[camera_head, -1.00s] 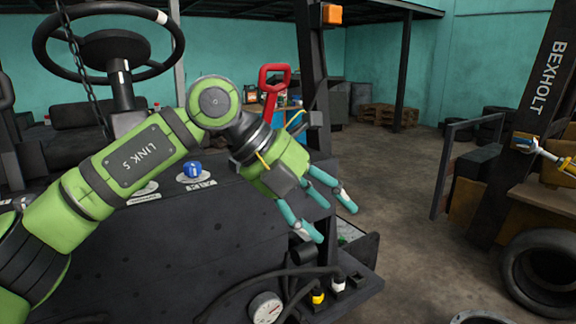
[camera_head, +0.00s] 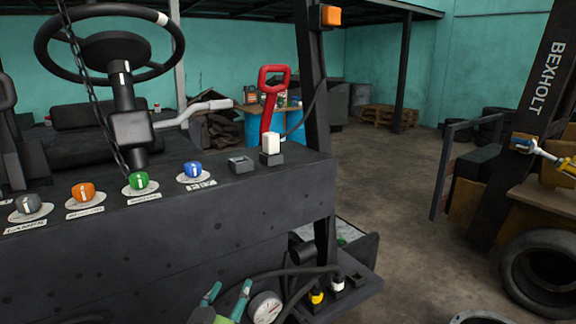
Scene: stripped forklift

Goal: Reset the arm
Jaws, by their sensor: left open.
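My left gripper (camera_head: 228,295) shows at the bottom edge of the head view. Its two teal fingers point up and stand apart, with nothing seen between them. The fingers are just left of a round white gauge (camera_head: 265,307), below the front of the dark forklift panel (camera_head: 160,235). Only a little of the green gripper body shows; the rest of the left arm is out of the picture.
The panel top carries grey, orange (camera_head: 84,192), green (camera_head: 139,182) and blue (camera_head: 193,171) knobs and a white plug-like block (camera_head: 271,143). Behind are a steering wheel (camera_head: 110,45) and red handle (camera_head: 271,98). Cables cross near the gauge. Open floor (camera_head: 400,230) lies right.

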